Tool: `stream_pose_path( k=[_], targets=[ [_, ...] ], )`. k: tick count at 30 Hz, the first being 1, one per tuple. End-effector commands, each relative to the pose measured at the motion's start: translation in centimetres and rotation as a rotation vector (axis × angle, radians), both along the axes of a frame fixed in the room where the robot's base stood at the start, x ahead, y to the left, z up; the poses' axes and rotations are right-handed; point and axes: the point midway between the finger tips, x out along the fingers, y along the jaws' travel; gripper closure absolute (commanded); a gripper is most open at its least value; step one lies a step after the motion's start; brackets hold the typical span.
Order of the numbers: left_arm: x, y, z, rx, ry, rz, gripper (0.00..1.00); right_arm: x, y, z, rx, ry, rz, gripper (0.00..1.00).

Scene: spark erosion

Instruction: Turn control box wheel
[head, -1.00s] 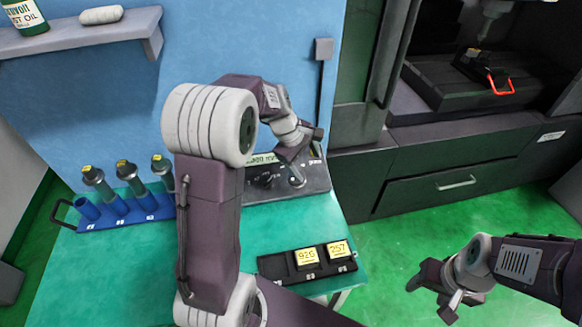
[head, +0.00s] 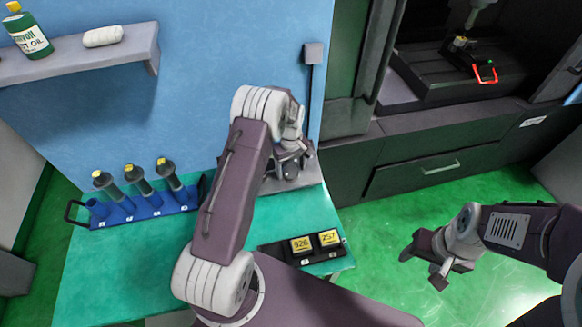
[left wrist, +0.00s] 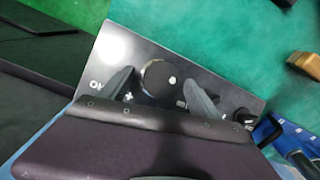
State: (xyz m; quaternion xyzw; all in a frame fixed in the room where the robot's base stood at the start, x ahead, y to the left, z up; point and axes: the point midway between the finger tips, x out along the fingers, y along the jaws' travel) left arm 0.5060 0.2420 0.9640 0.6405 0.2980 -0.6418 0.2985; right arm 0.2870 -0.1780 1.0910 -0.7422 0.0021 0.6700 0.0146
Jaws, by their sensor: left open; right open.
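The control box (head: 309,178) stands at the back right of the green table, mostly hidden by my left arm in the head view. In the left wrist view its dark panel (left wrist: 225,92) shows a round black wheel (left wrist: 158,74) with a pale dot. My left gripper (left wrist: 160,84) is open, one finger on each side of the wheel. I cannot tell whether the fingers touch it. The left gripper shows small in the head view (head: 291,168). My right gripper (head: 422,262) is open and empty over the green floor at the right.
A blue rack (head: 150,208) with several dark tool holders stands at the table's left. A black tray (head: 270,252) with two yellow-labelled blocks lies near the right edge. A shelf (head: 75,58) is on the blue wall. A dark machine (head: 420,150) stands at right.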

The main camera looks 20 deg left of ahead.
Motion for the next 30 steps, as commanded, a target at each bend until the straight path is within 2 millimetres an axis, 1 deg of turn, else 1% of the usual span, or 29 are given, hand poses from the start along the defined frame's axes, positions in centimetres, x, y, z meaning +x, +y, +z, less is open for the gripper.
stream_pose_path(
  k=[3, 9, 10, 11, 12, 14, 15, 16, 17, 23, 30],
  targets=[
    [0.01, -0.01, -0.64, 0.0, 0.0, 0.0, 0.28, 0.0, 0.0, 0.22, 0.0, 0.0, 0.0, 0.44],
    [0.03, 0.0, -0.76, 0.0, -0.001, 0.0, 0.28, -0.01, 0.0, 0.17, 0.0, 0.0, 0.0, 0.44],
    [0.03, 0.0, -0.76, 0.0, -0.001, 0.0, 0.31, -0.01, 0.0, 0.17, 0.0, 0.0, 0.0, 0.44],
    [0.03, 0.0, -0.75, 0.0, -0.001, 0.0, 0.4, 0.0, 0.0, 0.17, 0.0, 0.0, 0.0, 0.44],
    [0.03, 0.0, -0.74, 0.0, -0.001, 0.0, 0.51, 0.0, 0.0, 0.17, 0.0, 0.0, 0.0, 0.44],
    [0.03, 0.0, -0.74, 0.0, -0.001, 0.0, 0.67, 0.0, 0.0, 0.17, 0.0, 0.0, 0.0, 0.44],
    [0.03, 0.0, -0.73, 0.0, -0.001, 0.001, 0.78, 0.0, 0.0, 0.17, 0.0, 0.0, 0.0, 0.44],
    [0.03, 0.0, -0.73, 0.0, -0.001, 0.001, 0.87, 0.0, 0.0, 0.17, 0.0, 0.0, 0.0, 0.44],
    [0.03, 0.0, -0.73, 0.0, -0.001, 0.001, 0.91, 0.0, 0.0, 0.17, 0.0, 0.0, 0.0, 0.44],
    [0.01, 0.03, -0.74, -0.005, -0.005, 0.016, 0.91, 0.0, 0.0, 0.09, 0.0, 0.0, 0.0, 0.44],
    [-0.04, 0.12, -0.79, -0.037, -0.029, 0.118, 0.91, 0.0, 0.0, -0.31, 0.0, 0.0, 0.0, 0.44]
  ],
)
